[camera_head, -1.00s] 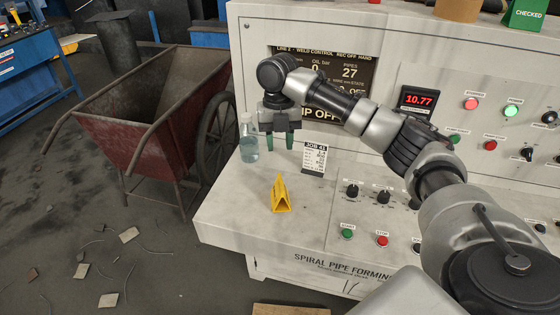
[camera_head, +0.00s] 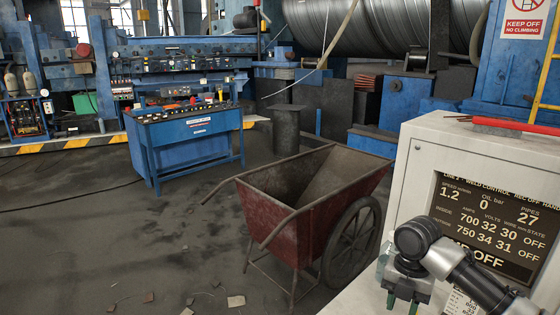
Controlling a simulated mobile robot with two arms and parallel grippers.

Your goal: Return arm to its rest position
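My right arm (camera_head: 465,272) comes in from the lower right, in front of the pale control console (camera_head: 425,160). My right gripper (camera_head: 402,302) hangs downward at the bottom edge of the view. Its two green fingers are apart with nothing visible between them. A clear bottle (camera_head: 382,262) shows partly behind the gripper's left side. My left arm and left gripper are not in view.
A rusty red wheelbarrow (camera_head: 290,232) stands left of the console, its wheel (camera_head: 352,240) close to it. A blue control desk (camera_head: 190,135) stands farther back. Debris (camera_head: 236,301) lies on the dark floor. The floor at left is mostly open.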

